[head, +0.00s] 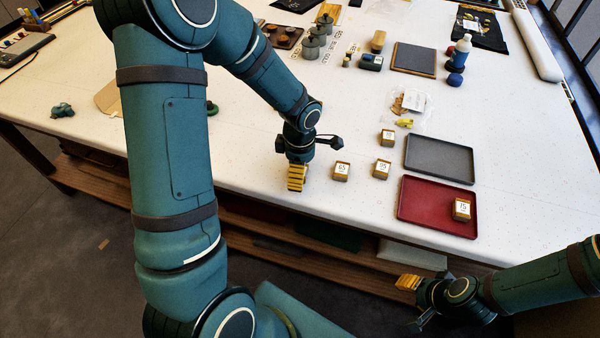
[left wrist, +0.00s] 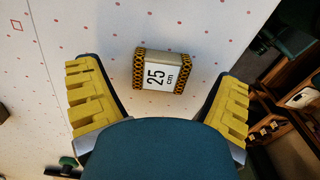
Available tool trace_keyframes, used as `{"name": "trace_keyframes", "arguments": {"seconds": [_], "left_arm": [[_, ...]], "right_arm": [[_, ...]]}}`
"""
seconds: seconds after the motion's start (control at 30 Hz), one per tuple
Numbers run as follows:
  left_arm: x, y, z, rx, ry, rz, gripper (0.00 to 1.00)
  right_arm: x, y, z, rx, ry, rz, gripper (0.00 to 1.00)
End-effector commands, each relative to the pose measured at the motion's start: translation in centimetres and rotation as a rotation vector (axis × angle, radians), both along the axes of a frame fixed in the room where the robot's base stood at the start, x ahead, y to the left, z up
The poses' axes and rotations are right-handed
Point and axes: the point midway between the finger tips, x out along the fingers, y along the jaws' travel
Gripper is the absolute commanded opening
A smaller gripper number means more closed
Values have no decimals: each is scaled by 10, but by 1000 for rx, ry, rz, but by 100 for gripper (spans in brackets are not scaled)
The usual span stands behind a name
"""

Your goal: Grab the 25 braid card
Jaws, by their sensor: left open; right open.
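The 25 braid card (left wrist: 158,72), a pale block wound with dark and gold braid and labelled "25 cm", lies on the white table in the left wrist view. It sits between and beyond the spread yellow fingers of my open left gripper (left wrist: 160,88), with space on both sides. In the head view my left gripper (head: 297,178) points down near the table's front edge, and I cannot make out the 25 card there; the gripper seems to hide it. My right gripper (head: 412,300) is open and empty, in front of the table edge at the lower right.
Similar cards stand right of my left gripper: one marked 65 (head: 341,171), one marked 95 (head: 382,168) and one behind (head: 388,138). A card marked 75 (head: 462,209) is on the red tray (head: 425,212). A grey tray (head: 440,160) lies behind, empty.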

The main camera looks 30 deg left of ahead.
Motion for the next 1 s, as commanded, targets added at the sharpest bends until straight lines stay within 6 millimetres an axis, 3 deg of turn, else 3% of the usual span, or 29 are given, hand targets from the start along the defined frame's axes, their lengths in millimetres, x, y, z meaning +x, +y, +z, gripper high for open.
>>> {"name": "trace_keyframes", "arguments": {"seconds": [0.33,0.5,0.83,1.0], "left_arm": [[0,0,-7,-1,0,1,90],[0,0,-7,0,0,0,30],[0,0,-6,0,-1,0,30],[1,0,13,1,-5,1,30]], "right_arm": [[0,0,-1,0,1,0,47],[0,0,-1,0,1,0,47],[0,0,0,0,1,0,47],[0,0,2,0,-1,0,47]]}}
